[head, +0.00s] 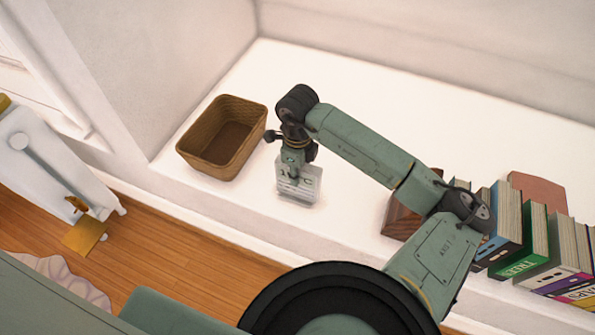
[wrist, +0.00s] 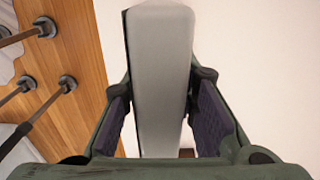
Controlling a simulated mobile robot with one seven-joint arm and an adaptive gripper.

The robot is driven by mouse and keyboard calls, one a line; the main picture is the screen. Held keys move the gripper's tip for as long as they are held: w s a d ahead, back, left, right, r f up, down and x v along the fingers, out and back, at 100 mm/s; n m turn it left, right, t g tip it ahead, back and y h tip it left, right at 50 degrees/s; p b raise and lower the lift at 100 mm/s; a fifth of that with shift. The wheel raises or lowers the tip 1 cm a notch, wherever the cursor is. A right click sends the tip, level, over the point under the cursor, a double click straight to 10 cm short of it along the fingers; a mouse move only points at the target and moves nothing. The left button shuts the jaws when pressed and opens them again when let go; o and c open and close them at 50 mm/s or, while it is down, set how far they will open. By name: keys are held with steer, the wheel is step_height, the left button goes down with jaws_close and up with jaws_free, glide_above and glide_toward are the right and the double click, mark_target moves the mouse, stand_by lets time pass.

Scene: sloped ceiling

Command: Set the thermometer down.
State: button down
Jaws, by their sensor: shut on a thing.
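The thermometer (head: 299,186) is a pale, flat, box-like thing with dark digits on its face. In the head view it is upright at the white ledge, just right of the wicker basket. In the wrist view its narrow grey-white edge (wrist: 160,80) stands between the two finger pads. My gripper (head: 293,172) is shut on its upper part from above. The gripper also shows in the wrist view (wrist: 162,115). I cannot tell whether the thermometer's bottom touches the ledge.
An empty-looking wicker basket (head: 223,137) stands left of my gripper on the white ledge (head: 350,95). A row of books (head: 530,240) and a dark wooden block (head: 403,214) stand to the right. The ledge behind my arm is clear. Its front edge drops to a wooden floor (head: 160,240).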

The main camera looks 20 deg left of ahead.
steer(key=c, duration=1.3)
jaws_free()
steer(key=shift+f, duration=0.1)
step_height(320, 180, up, 12)
steer(key=shift+r+b, duration=0.15)
steer(key=shift+b, duration=0.25)
steer(key=shift+s+a, duration=0.1)
